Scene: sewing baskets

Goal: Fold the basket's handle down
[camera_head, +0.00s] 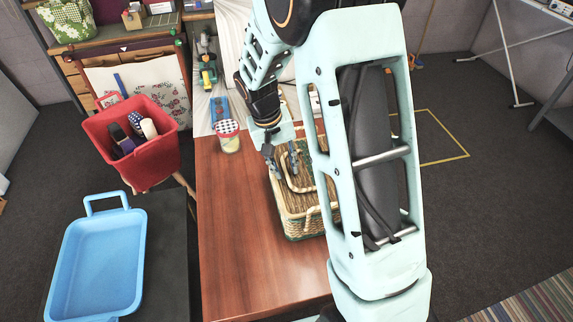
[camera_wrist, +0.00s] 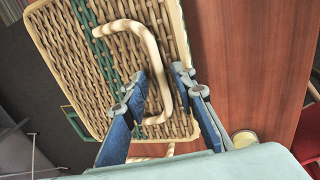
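The woven basket (camera_head: 290,226), tan with green bands, stands on the wooden table, partly hidden behind my arm. It also fills the upper left of the wrist view (camera_wrist: 75,62). Its pale wrapped handle (camera_wrist: 148,42) is a squared loop over the basket; in the head view the handle (camera_head: 291,179) is partly hidden by my gripper and arm. My gripper (camera_head: 280,155) is over the basket's far left part. In the wrist view my gripper (camera_wrist: 160,82) is open, with one finger on each side of the handle's bar and visible gaps. The handle's exact tilt is hard to tell.
A jar with a red-and-white lid (camera_head: 229,143) stands left of the basket. A red bin (camera_head: 150,172) and a blue tray (camera_head: 92,265) are at left. The table's front left (camera_head: 240,255) is clear.

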